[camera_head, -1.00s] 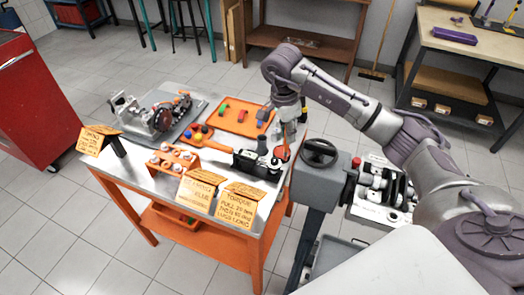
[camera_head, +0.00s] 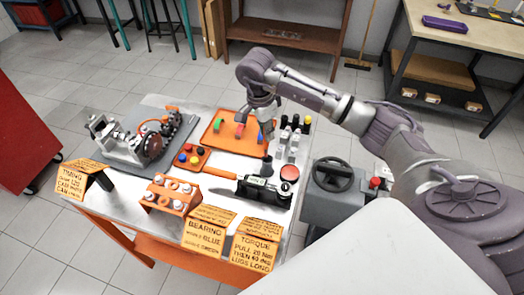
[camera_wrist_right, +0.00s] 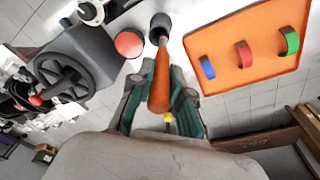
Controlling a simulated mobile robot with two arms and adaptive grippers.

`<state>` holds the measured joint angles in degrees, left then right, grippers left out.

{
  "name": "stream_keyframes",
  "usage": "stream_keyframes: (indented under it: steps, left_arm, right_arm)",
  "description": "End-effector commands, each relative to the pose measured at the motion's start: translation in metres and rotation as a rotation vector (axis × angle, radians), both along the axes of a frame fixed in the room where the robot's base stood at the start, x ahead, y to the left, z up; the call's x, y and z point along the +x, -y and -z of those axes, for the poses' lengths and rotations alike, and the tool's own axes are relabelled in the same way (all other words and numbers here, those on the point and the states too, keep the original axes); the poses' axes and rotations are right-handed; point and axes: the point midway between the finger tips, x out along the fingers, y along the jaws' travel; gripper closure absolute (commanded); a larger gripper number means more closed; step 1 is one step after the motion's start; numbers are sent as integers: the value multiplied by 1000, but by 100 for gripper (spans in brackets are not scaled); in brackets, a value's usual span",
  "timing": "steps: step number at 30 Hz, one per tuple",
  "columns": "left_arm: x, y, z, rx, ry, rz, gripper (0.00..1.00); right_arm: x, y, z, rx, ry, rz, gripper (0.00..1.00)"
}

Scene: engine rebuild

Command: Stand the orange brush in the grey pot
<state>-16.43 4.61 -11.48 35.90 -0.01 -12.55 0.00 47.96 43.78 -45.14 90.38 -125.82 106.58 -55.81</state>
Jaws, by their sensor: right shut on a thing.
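My right gripper (camera_head: 265,120) is above the right edge of the orange tray, fingers pointing down. In the right wrist view my right gripper (camera_wrist_right: 162,105) is shut on the orange brush (camera_wrist_right: 159,80). The brush's thick handle end is near the camera, and its narrow dark end points away at the dark grey pot (camera_wrist_right: 166,27). In the head view the pot (camera_head: 267,166) stands on the bench below the gripper. The brush's end overlaps the pot in the wrist view; I cannot tell whether it is inside. My left gripper is out of view.
The orange tray (camera_head: 216,139) holds coloured pieces. A red disc (camera_head: 289,173) is right of the pot, and sockets (camera_head: 293,146) stand behind it. A black gauge (camera_head: 256,188) lies in front. A handwheel (camera_head: 332,174) is at the right.

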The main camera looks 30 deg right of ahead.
Motion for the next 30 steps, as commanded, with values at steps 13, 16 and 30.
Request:
stream_keyframes:
  steps: [13, 16, 30]
  left_arm:
    - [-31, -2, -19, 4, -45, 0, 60]
    - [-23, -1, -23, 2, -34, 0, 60]
    - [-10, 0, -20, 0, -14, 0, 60]
  right_arm:
    - [-1, 0, 52, 0, -4, 1, 100]
    - [-1, 0, 67, 0, -3, 2, 100]
    - [0, 1, 75, -1, 1, 0, 71]
